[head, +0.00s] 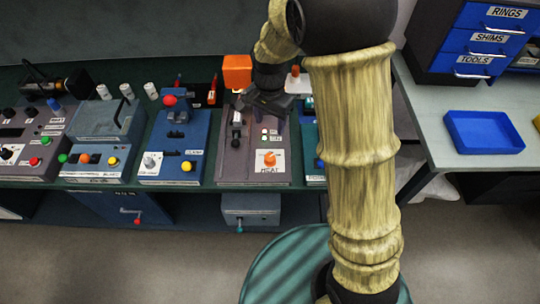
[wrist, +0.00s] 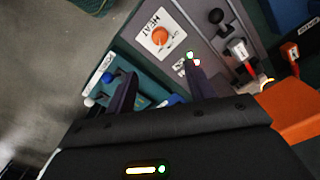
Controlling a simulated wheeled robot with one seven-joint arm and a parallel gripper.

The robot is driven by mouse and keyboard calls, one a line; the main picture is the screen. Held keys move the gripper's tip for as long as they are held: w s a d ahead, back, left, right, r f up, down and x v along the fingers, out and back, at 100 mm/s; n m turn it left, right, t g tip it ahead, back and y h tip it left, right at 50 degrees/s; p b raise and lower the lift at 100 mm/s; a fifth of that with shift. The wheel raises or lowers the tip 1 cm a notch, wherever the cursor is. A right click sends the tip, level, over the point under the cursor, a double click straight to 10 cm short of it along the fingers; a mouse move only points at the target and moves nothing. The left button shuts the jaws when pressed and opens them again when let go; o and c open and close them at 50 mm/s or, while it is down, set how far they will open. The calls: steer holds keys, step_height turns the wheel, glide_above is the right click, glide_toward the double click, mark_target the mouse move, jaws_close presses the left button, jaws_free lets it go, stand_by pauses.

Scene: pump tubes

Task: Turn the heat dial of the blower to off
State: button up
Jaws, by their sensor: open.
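The heat dial (head: 269,158) is an orange knob on a white plate marked HEAT, near the front of the grey-mauve blower panel (head: 228,168). In the wrist view the orange dial (wrist: 160,36) lies beyond the fingertips; its exact pointer setting is too small to read. My gripper (head: 257,108) is over the back part of the blower, behind the dial and apart from it. In the wrist view its two dark fingers (wrist: 160,68) are spread with nothing between them. The gripper and wrist hide some of the blower's back.
A blue control unit (head: 198,150) stands left of the blower, and a teal unit (head: 309,160) close on its right. A dark lever (head: 236,132) rises from the blower's left side. An orange block (head: 237,71) stands behind. A blue tray (head: 484,132) sits on the right table.

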mark_target(270, 157)
step_height(270, 157, down, 17)
steer(key=shift+f+p, duration=0.2)
steer(key=shift+p, duration=0.5)
steer(key=c, duration=1)
